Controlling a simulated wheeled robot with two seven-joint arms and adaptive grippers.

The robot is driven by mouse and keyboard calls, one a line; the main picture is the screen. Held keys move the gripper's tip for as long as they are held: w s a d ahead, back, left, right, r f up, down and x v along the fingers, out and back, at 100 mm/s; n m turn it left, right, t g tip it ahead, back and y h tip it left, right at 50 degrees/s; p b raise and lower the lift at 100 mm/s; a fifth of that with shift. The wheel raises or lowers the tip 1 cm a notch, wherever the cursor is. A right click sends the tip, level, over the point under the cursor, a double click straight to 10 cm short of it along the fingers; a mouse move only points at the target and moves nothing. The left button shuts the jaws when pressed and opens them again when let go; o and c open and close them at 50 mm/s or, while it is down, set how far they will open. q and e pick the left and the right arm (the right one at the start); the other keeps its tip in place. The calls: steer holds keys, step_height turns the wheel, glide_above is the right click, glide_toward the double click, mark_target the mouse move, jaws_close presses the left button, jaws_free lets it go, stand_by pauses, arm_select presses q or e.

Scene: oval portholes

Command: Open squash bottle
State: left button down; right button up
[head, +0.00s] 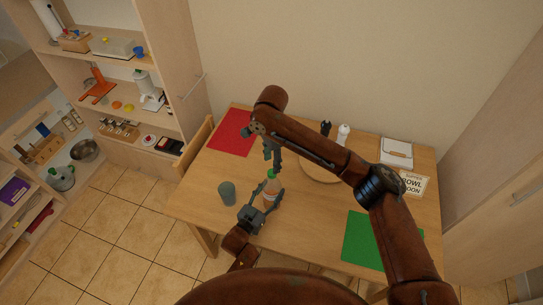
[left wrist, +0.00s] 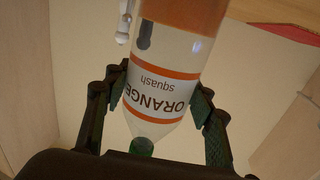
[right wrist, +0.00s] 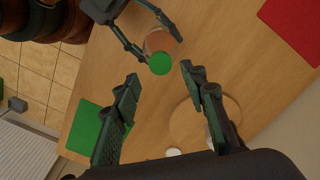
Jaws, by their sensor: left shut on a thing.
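The squash bottle (head: 271,187) stands upright on the table, with orange squash inside and a green cap (right wrist: 160,63) on top. Its "ORANGE squash" label (left wrist: 160,92) shows in the left wrist view, where it appears upside down. My left gripper (head: 271,193) is shut on the bottle's body from the near side, one finger on each side. My right gripper (head: 273,158) is just above the bottle, pointing down. In the right wrist view its two fingers are apart with nothing between them, and the cap lies beyond their tips.
A grey cup (head: 227,194) stands left of the bottle. A red mat (head: 232,132), a green mat (head: 361,241), a round wooden board (head: 316,172), a dark mill (head: 325,128), a white shaker (head: 343,134) and a sign (head: 412,184) are also on the table. A chair (head: 195,150) is at left.

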mark_target(272, 174)
steer(key=shift+f, duration=2.75)
jaws_close()
